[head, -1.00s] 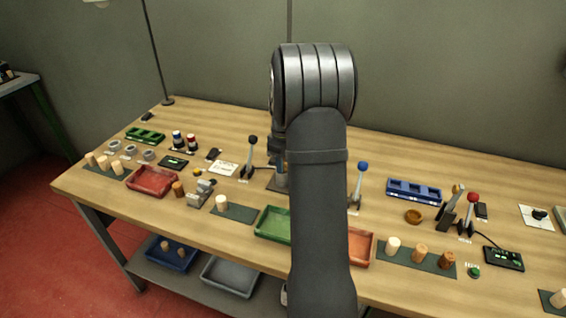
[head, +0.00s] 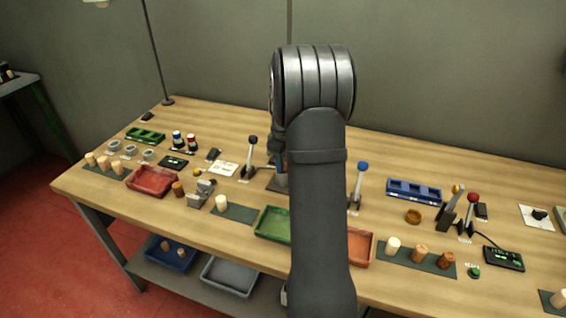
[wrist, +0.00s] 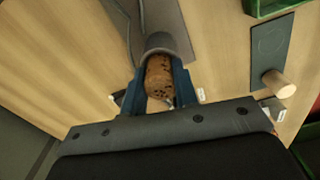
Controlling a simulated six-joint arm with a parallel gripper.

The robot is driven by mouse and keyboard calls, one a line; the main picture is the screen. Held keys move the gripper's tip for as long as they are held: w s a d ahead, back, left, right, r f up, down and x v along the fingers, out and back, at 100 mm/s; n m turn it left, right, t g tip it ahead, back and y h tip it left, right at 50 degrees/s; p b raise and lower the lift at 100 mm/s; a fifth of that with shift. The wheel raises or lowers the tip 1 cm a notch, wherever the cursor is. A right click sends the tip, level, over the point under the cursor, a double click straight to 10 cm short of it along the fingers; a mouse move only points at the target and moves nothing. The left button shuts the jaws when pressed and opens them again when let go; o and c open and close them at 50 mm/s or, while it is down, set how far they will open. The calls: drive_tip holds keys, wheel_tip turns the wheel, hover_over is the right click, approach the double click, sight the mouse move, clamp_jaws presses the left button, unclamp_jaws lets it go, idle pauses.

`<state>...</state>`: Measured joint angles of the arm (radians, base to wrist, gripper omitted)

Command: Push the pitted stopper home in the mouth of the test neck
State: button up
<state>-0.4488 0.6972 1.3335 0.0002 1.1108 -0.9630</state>
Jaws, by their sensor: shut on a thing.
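The pitted stopper (wrist: 158,84) is a brown cork with dark pits, seen in the wrist view. My gripper (wrist: 159,77) is shut on it, with a blue finger on each side. The stopper's far end meets the rim of the grey test neck (wrist: 172,38), in line with its mouth. I cannot tell how deep it sits, as the rim and fingers hide that end. In the head view my arm hides the stopper and most of the gripper.
A dark mat (wrist: 268,45) with a pale stopper (wrist: 276,82) lies right of the neck in the wrist view. A green tray (head: 272,225) and levers with blue (head: 362,166) and black (head: 253,140) knobs stand around my arm.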

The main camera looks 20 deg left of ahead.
drive_tip(key=shift+s+d+f, duration=0.1)
drive_tip(key=shift+s+f, duration=0.15)
drive_tip(key=shift+f, duration=0.6)
drive_tip(key=shift+s+d+f, duration=0.1)
drive_tip(key=shift+s+f, duration=0.1)
drive_tip(key=shift+f, duration=0.6)
idle(1.6)
drive_tip(key=shift+f, duration=0.1)
clamp_jaws()
drive_tip(key=shift+s+f+g, duration=0.2)
drive_tip(key=shift+f+g, duration=0.1)
drive_tip(key=shift+f, duration=0.2)
idle(1.2)
drive_tip(key=shift+r, duration=0.2)
idle(0.7)
idle(0.6)
drive_tip(key=o, duration=0.9)
unclamp_jaws()
drive_tip(key=shift+a, duration=0.1)
drive_tip(key=shift+c, duration=0.2)
drive_tip(key=shift+o, duration=0.8)
drive_tip(key=r, duration=0.4)
drive_tip(key=w+r, duration=0.1)
drive_tip(key=r, duration=0.7)
drive_tip(key=shift+w+a, duration=0.1)
drive_tip(key=shift+w, duration=0.05)
